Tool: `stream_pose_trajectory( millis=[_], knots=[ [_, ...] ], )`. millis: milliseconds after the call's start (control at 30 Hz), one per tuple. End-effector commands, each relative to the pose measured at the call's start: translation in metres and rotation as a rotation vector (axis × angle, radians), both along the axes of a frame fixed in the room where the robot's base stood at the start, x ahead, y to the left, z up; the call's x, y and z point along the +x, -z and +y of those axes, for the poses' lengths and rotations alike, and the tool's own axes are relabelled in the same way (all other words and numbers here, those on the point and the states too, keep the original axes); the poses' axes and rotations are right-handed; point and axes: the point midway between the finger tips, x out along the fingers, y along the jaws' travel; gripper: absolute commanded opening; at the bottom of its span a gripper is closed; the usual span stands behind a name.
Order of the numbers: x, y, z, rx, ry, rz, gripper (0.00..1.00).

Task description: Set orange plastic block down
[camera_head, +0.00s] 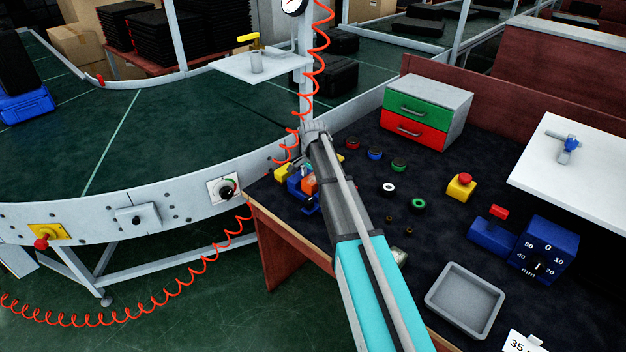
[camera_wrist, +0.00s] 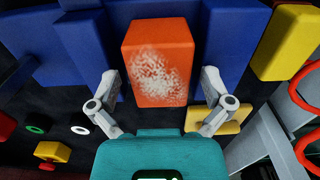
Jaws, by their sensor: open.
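The orange plastic block (camera_wrist: 158,62) stands between the two spread fingers of my gripper (camera_wrist: 160,82) in the wrist view, with a visible gap on each side. A pale speckled patch covers much of its near face. In the head view the orange block (camera_head: 309,185) sits among blue and yellow blocks at the table's left edge. My arm hides part of that cluster, and the gripper fingers are hard to make out there. Whether the block touches the surface beneath it cannot be told.
A yellow block (camera_wrist: 289,42) is at the right of the wrist view. On the dark table are a green-and-red drawer box (camera_head: 428,112), a grey tray (camera_head: 436,300), coloured rings and buttons. The curved conveyor (camera_head: 150,130) and a coiled red hose (camera_head: 319,60) are to the left.

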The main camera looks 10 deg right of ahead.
Motion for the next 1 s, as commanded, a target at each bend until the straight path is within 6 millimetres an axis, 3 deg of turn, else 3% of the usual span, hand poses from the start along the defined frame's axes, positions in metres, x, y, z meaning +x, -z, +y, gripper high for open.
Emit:
stream_pose_trajectory(
  millis=[467, 1000],
  knots=[
    [0.000, -0.010, 0.000, 0.000, 0.000, 0.000, 1.00],
    [0.000, -0.054, 0.000, 0.000, 0.000, 0.000, 1.00]
  ],
)
